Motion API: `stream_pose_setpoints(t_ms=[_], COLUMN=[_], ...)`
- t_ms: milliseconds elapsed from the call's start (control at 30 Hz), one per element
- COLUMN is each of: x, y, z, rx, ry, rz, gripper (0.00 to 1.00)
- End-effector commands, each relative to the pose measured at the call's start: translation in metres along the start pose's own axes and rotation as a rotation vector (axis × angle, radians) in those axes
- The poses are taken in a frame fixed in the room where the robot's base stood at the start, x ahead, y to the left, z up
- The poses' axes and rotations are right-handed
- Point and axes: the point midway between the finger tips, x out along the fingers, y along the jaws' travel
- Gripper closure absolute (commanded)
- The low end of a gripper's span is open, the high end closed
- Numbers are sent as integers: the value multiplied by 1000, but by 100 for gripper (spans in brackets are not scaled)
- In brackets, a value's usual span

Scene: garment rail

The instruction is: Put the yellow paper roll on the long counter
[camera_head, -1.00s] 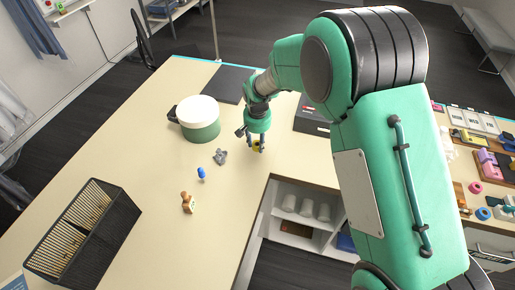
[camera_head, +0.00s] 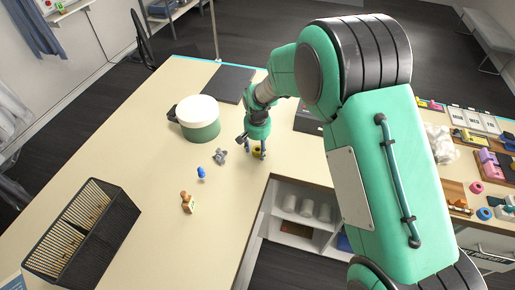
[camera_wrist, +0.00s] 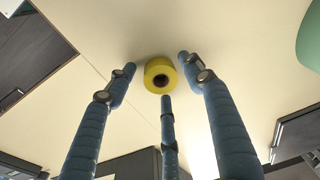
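The yellow paper roll (camera_head: 257,153) stands on the long counter (camera_head: 225,215), close to the counter's inner corner. In the wrist view the roll (camera_wrist: 155,84) shows its round end and dark core hole. My gripper (camera_head: 254,151) is at the roll, above the counter. In the wrist view its three blue fingers (camera_wrist: 160,82) are spread around the roll, with visible gaps between the side fingers and the roll. The gripper is open. The lower finger's tip is close to the roll; I cannot tell whether it touches.
A green tub with a white lid (camera_head: 199,122), a grey figure (camera_head: 220,156), a blue item (camera_head: 201,173) and a wooden stamp (camera_head: 187,202) stand left of the gripper. A black wire basket (camera_head: 85,235) is at front left. Open shelves (camera_head: 300,215) lie below the inner edge.

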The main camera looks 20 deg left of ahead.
Motion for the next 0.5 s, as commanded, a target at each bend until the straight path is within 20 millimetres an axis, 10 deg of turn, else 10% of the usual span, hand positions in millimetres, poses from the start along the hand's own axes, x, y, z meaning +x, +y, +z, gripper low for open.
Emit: stream_pose_setpoints(t_ms=[500], x=[-11], y=[0], z=[-1], rx=[0], ry=[1], rz=[-1], gripper=[46])
